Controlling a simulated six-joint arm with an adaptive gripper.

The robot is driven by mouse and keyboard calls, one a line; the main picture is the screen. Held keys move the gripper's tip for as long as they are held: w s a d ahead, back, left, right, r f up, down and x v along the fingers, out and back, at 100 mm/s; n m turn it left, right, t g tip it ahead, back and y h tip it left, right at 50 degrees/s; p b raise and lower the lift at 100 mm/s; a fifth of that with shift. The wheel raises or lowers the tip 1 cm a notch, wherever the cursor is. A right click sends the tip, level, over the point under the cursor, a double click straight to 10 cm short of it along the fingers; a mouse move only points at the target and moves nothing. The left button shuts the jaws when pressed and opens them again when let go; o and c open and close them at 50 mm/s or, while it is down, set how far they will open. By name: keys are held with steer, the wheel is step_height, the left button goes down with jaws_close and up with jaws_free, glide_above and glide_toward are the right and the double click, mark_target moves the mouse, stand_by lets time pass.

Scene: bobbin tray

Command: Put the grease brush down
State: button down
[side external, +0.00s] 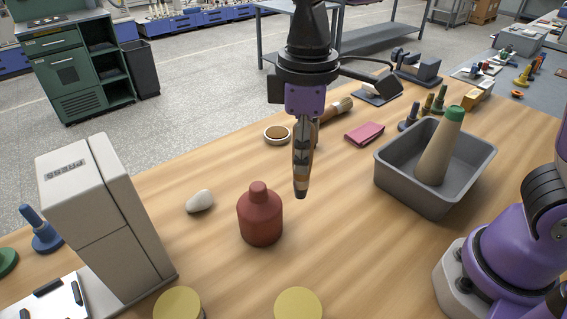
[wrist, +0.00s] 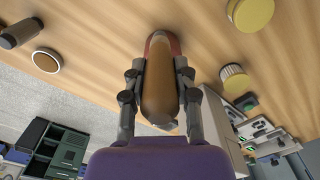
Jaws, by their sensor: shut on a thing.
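My gripper (side external: 302,165) points straight down over the middle of the wooden table, behind and right of the red bottle (side external: 261,216). In the wrist view its two fingers (wrist: 158,97) are shut on a long, rounded orange-brown thing, which I take to be the grease brush (wrist: 158,85). In the side view the fingers mostly hide the brush, and its lower end appears to hang above the table. I cannot tell the exact gap. In the wrist view the red bottle shows only as a thin edge behind the brush.
A round dish (side external: 277,135), a brown cylindrical thing (side external: 338,109) and a dark red cloth (side external: 365,134) lie behind. A grey bin (side external: 398,190) holding a green-tipped cone (side external: 439,150) stands right. A white stone (side external: 200,201) and the press (side external: 95,215) are left.

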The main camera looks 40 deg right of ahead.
steer(key=s+a+f+n, duration=0.2)
steer(key=s+a+n, duration=0.35)
steer(key=a, duration=0.35)
steer(key=shift+n, duration=0.45)
steer(key=f, duration=0.7)
steer(key=shift+w+a+f, duration=0.1)
steer(key=shift+a+f, duration=0.15)
steer(key=shift+a, duration=0.05)
steer(key=shift+f, duration=0.15)
steer(key=c, duration=0.6)
jaws_free()
